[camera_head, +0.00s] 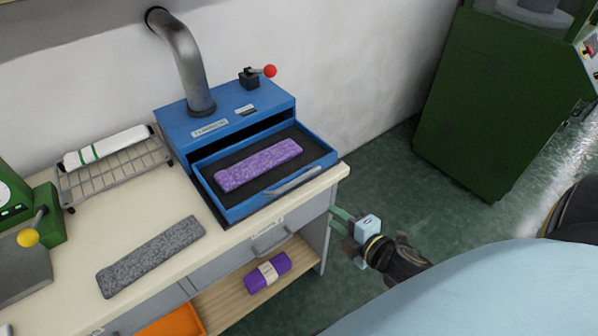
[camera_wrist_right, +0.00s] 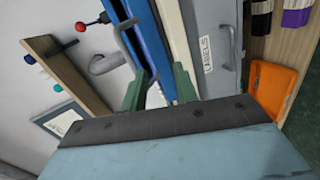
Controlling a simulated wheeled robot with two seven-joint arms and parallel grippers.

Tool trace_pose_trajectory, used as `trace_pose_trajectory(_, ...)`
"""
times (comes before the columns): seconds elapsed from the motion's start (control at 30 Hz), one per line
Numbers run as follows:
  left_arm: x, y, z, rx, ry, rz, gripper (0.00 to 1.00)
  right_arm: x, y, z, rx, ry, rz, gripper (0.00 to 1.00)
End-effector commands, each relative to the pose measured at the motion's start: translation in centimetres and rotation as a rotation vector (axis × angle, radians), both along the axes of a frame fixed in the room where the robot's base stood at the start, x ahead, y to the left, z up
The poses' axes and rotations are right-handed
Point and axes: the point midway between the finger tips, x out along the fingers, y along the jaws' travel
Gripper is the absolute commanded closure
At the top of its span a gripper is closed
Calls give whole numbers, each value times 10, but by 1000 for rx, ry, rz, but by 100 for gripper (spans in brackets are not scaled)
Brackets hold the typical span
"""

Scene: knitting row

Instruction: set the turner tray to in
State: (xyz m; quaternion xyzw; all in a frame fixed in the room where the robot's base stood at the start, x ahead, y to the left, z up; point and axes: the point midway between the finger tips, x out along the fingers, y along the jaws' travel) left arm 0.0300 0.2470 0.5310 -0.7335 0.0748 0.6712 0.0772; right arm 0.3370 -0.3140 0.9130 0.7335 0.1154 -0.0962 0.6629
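The turner (camera_head: 228,118) is a blue box with a grey pipe on the cream bench. Its blue tray (camera_head: 325,160) is pulled out at the front, with a grey bar handle (camera_head: 293,183) on its front side. A purple knitted piece (camera_head: 258,165) lies flat in the tray. My right gripper (camera_head: 341,225) is beyond the bench's right corner, apart from the handle. In the right wrist view its green fingers (camera_wrist_right: 158,90) are spread, with no held thing visible; the tray handle (camera_wrist_right: 123,42) shows past them. My left gripper is not in view.
A red-knobbed lever (camera_head: 252,78) stands on the turner. A grey knitted piece (camera_head: 150,257) and a wire rack (camera_head: 115,172) with a white-green roll are left. Below are a drawer handle (camera_head: 270,240), a purple roll (camera_head: 268,273) and an orange bin (camera_head: 175,322). A green cabinet (camera_head: 490,100) stands right; floor between is clear.

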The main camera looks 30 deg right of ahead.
Motion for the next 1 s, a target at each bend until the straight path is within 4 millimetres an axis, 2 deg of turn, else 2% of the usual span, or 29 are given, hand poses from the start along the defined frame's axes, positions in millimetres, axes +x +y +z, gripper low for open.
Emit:
trace_pose_trajectory(0.03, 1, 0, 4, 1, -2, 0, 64, 2, 4, 22, -34, -37, 25, 70)
trace_pose_trajectory(0.1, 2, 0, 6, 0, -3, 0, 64, 4, 7, 41, -68, -74, 47, 70)
trace_pose_trajectory(0.23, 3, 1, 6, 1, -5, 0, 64, 8, 9, 54, -97, -103, 63, 70)
trace_pose_trajectory(0.37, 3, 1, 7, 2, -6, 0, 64, 21, 10, 52, -97, -106, 63, 70)
trace_pose_trajectory(0.8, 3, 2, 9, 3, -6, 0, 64, 98, 16, 36, -94, -104, 61, 70)
trace_pose_trajectory(1.0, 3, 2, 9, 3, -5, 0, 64, 124, 19, 30, -93, -103, 61, 70)
